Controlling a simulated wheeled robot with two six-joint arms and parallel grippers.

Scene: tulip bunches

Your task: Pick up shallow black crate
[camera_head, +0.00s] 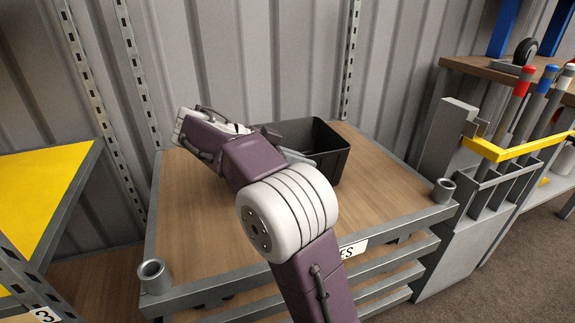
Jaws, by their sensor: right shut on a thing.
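The black crate (328,148) stands on the wooden top of a grey metal-framed stack, near its back edge. It looks upright, with its open top facing up. My right arm reaches across the stack from below, and its purple and white links cover the crate's left and front parts. My right gripper (294,156) is at the crate's near left side, mostly hidden behind the arm, and is shut on the crate's wall. The exact grip on the wall cannot be made out. My left gripper is not in view.
The wooden top (393,184) is bare right of the crate and at the front left. Metal corner posts (154,275) rise at its front. A yellow panel (35,195) is at left. A rack with a yellow bar (520,148) and long-handled tools stands at right. A corrugated wall is behind.

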